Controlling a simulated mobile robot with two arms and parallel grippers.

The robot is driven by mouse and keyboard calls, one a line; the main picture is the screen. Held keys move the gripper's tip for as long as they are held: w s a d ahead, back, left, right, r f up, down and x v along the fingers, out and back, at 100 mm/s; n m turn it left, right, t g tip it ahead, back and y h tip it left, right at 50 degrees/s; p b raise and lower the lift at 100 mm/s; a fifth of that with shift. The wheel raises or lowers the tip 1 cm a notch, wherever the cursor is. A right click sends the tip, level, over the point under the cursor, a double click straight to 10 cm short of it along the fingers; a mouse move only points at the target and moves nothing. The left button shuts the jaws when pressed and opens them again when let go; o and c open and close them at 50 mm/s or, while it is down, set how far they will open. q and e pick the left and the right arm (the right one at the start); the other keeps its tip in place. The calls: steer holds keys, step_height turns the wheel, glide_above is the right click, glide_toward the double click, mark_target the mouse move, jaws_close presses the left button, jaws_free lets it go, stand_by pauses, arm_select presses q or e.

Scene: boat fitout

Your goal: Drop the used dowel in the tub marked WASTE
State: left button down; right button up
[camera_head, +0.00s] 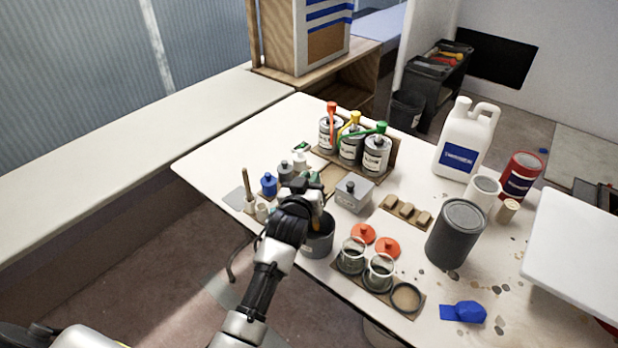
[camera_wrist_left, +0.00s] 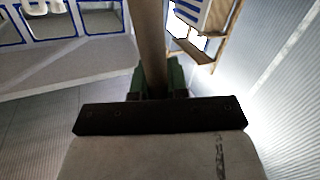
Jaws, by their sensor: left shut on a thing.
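My left gripper (camera_head: 312,182) is over the table's near left part, its green fingertips mostly hidden behind my wrist. In the left wrist view it is shut on a wooden dowel (camera_wrist_left: 152,45), a plain brown stick held between the green pads (camera_wrist_left: 152,82). In the head view my gripper hides most or all of this dowel. A dark grey round tub (camera_head: 319,246) stands just below and beside my gripper, partly covered by my arm. No WASTE marking is readable on it. My right gripper is in neither view.
Another thin stick (camera_head: 246,183) stands at the left by small bottles. A grey lidded box (camera_head: 353,193), glass jars (camera_head: 379,273) and a dark grey can (camera_head: 456,234) lie to the right. Tins with coloured levers (camera_head: 351,147) and a white jug (camera_head: 467,140) stand behind.

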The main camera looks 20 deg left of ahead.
arm_select(q)
steer(key=shift+f, duration=0.35)
steer(key=c, duration=1.1)
jaws_free()
steer(key=shift+o, duration=0.2)
steer(key=shift+s, duration=0.1)
steer(key=s+b, duration=0.1)
steer(key=s, duration=0.9)
steer(key=shift+s+d+r, duration=0.25)
steer(key=shift+s+r, duration=0.1)
steer(key=shift+r, duration=0.05)
